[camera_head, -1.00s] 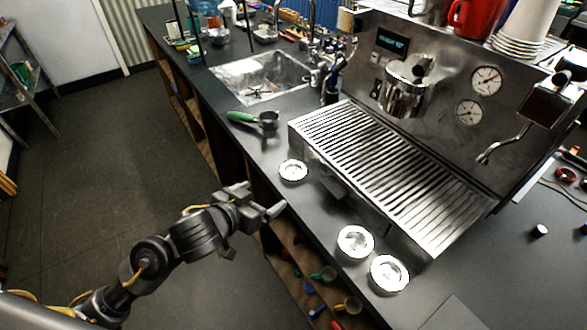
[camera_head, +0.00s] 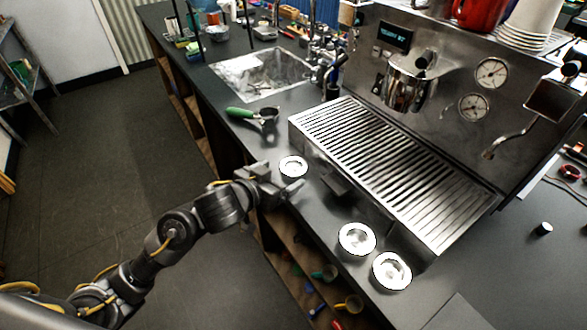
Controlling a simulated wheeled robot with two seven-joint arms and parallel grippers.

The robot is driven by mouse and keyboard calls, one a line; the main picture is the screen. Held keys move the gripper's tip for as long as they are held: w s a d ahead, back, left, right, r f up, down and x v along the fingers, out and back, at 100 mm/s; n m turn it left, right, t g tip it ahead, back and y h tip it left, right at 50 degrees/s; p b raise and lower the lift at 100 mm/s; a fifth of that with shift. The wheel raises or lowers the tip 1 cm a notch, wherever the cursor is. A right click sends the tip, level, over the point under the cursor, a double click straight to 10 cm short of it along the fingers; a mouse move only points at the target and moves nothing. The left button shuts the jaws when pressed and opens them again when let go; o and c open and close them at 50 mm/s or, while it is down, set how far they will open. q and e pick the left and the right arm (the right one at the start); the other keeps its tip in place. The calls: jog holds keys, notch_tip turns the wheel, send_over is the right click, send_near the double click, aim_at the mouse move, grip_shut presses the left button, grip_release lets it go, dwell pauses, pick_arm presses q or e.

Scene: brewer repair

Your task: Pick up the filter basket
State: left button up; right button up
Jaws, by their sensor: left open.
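Three round, shiny metal filter baskets lie on the dark counter in front of the espresso machine. One filter basket (camera_head: 293,166) sits alone near the drip tray's left corner. The other two, a middle basket (camera_head: 357,239) and a front basket (camera_head: 391,271), sit close together near the drip tray's front corner. My left gripper (camera_head: 281,178) is open and empty at the counter's edge, with its fingers just short of the lone basket. I cannot tell whether it touches that basket. My right gripper is not in view.
The espresso machine (camera_head: 440,75) with its slatted drip tray (camera_head: 390,175) stands right of the baskets. A green-handled portafilter (camera_head: 252,114) lies behind the lone basket, near the sink (camera_head: 262,75). Open shelves with small items are below the counter edge.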

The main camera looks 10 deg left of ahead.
aim_at(298, 164)
pick_arm(q)
jog(key=x, duration=0.5)
jog(key=shift+b, duration=0.35)
jog(key=shift+s, duration=0.1)
jog(key=c, duration=1)
jog(key=shift+r, duration=0.1)
